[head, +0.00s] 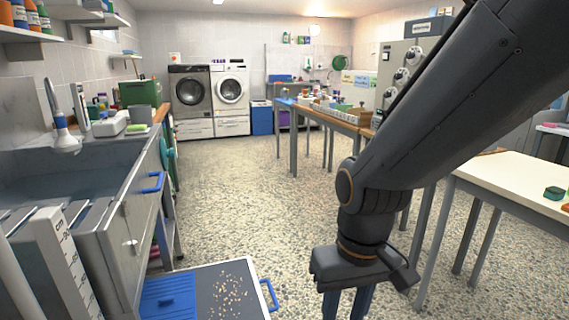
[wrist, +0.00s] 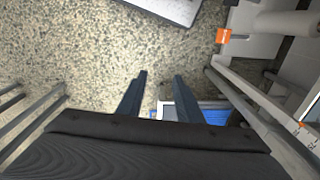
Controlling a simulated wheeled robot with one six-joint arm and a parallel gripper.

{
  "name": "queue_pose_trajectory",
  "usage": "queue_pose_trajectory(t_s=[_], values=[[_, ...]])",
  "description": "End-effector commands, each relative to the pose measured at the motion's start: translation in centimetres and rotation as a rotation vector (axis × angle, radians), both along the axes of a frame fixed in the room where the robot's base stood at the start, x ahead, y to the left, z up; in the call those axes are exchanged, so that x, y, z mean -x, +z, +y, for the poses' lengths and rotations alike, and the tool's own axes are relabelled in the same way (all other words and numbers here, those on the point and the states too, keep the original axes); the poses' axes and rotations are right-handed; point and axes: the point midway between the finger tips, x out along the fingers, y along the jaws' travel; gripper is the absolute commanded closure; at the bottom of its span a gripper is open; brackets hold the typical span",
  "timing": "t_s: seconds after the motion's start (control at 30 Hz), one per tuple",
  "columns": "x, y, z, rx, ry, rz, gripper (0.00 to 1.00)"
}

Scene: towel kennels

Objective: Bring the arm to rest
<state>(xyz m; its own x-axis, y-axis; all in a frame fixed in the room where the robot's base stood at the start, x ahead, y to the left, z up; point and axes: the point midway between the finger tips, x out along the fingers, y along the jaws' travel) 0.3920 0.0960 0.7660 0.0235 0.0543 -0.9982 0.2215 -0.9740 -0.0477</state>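My gripper (head: 347,304) hangs from my dark arm at the lower right of the head view, pointing down above the speckled floor. In the wrist view my gripper (wrist: 160,83) shows two dark blue-grey fingers standing apart, with bare floor visible between their tips. Nothing is held between them. In the head view the fingertips are cut off by the lower picture edge.
A steel sink unit (head: 105,190) runs along the left. A dark tray with a blue handle (head: 235,290) and scattered bits lies low in front. A white-topped table (head: 515,178) stands at right, a wooden table (head: 335,122) further back. The middle floor is clear.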

Motion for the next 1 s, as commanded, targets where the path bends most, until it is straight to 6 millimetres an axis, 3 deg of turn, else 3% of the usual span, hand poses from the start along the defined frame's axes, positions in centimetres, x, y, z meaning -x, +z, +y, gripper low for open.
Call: queue_pose_trajectory(t_s=[0.03, 0.5, 0.7, 1.0], values=[[0.3, 1.7, -0.8, 0.005, -0.021, 0.004, 0.68], [1.7, 9.7, -7.2, 0.038, -0.181, 0.024, 0.68], [2.2, 11.4, -8.9, 0.045, -0.221, 0.028, 0.68], [2.3, 11.5, -9.4, 0.047, -0.231, 0.030, 0.68]])
